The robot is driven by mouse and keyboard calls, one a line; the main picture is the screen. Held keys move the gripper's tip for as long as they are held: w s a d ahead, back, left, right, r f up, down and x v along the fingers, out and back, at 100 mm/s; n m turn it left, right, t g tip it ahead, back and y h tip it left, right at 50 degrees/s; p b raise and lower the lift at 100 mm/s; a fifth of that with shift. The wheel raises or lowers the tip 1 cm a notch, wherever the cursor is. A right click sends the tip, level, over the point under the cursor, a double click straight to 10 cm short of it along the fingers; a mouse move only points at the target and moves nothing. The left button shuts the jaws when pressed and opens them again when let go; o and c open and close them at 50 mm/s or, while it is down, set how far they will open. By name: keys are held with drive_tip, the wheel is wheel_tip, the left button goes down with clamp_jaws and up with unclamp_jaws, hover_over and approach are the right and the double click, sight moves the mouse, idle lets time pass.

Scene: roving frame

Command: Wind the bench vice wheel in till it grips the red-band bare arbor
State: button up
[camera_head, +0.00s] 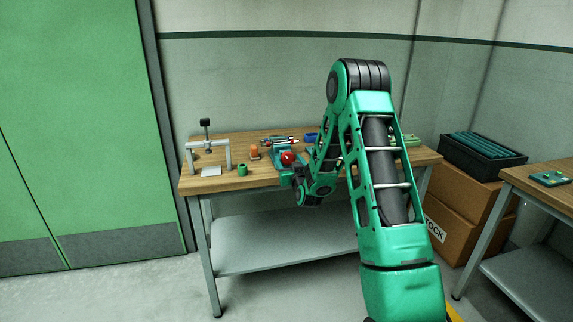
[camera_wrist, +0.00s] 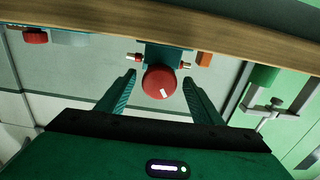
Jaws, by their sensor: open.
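The vice wheel is a round red knob with a white mark (camera_wrist: 160,84). In the head view the red wheel (camera_head: 287,158) shows at the bench's front edge, left of my arm. My gripper (camera_wrist: 159,77) is open, with one finger on each side of the wheel and a gap to each. The teal vice body (camera_wrist: 165,55) is behind the wheel, mostly hidden by it. Small metallic and red ends, perhaps of the arbor (camera_wrist: 186,65), stick out on both sides of the vice. Whether the jaws touch it, I cannot tell.
The wooden bench (camera_head: 225,184) carries a grey frame with a black knob (camera_head: 206,148), a green cylinder (camera_head: 242,169) and an orange piece (camera_head: 254,153) left of the vice. A black bin (camera_head: 482,160) on cardboard boxes (camera_head: 465,225) and a second bench (camera_head: 545,193) stand at the right.

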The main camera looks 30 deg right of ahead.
drive_tip(key=shift+c, duration=0.3)
drive_tip(key=c, duration=1)
drive_tip(key=shift+a, duration=0.2)
drive_tip(key=shift+d, duration=0.25)
drive_tip(key=m, duration=0.5)
drive_tip(key=shift+a+f, duration=0.1)
drive_tip(key=shift+a, duration=0.1)
drive_tip(key=m, duration=0.5)
drive_tip(key=shift+m, duration=0.4)
